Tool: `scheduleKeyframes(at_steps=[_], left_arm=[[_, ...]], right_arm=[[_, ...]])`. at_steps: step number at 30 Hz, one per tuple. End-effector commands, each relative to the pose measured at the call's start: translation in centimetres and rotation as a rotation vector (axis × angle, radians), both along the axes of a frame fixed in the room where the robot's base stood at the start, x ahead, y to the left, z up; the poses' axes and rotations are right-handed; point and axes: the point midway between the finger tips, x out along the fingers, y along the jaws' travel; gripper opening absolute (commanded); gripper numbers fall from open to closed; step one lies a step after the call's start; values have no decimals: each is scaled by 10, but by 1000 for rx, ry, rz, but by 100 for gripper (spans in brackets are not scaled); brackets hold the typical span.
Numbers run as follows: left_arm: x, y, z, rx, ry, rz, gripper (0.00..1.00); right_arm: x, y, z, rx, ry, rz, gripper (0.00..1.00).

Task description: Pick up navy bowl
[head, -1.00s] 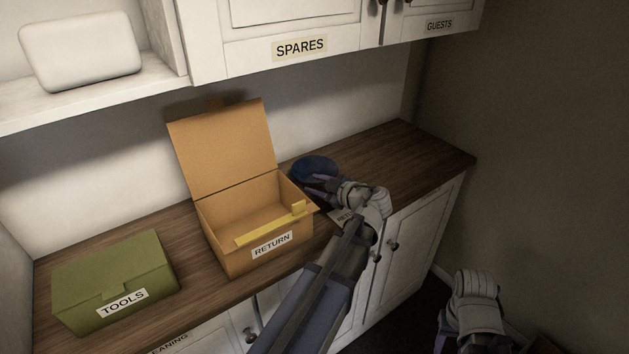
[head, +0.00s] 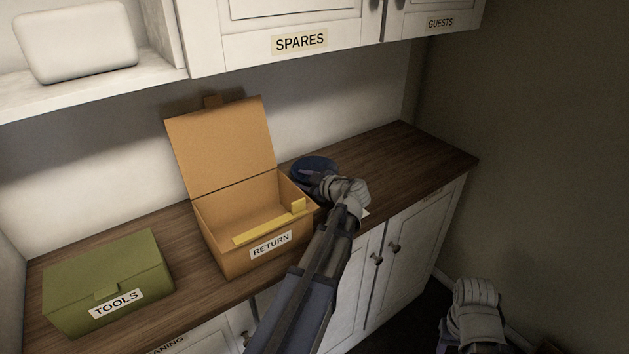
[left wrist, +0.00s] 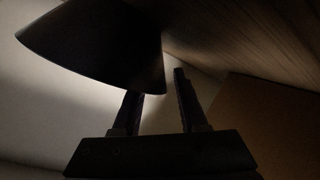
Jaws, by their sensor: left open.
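The navy bowl (head: 314,164) stands on the wooden counter, just right of the open orange box, partly hidden by my left gripper. My left gripper (head: 313,179) is open at the bowl's near side. In the left wrist view the bowl (left wrist: 95,45) is a dark shape at the upper left. The open fingers (left wrist: 160,97) show below it, with the bowl's edge close to the fingertips. I cannot tell whether the rim lies between them. A pale part of my right arm shows at the lower right of the head view, without visible fingers.
The open orange box (head: 232,249), labelled RETURN, stands left of the bowl, close to my left arm. A closed green box (head: 107,278), labelled TOOLS, stands farther left. The wooden counter (head: 405,155) is clear to the right. White cabinets (head: 300,15) hang above.

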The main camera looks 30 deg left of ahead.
Motion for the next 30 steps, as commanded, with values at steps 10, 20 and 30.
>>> scheduleKeyframes(at_steps=[10, 20, 30], left_arm=[[0, 0, 1, -1, 0, -1, 23], [0, 0, 0, -1, 0, -1, 0], [-1, 0, 0, -2, 0, 1, 0]], right_arm=[[0, 0, 1, 0, 0, 0, 50], [0, 0, 1, 0, 0, 0, 50], [0, 0, 1, 0, 0, 0, 50]])
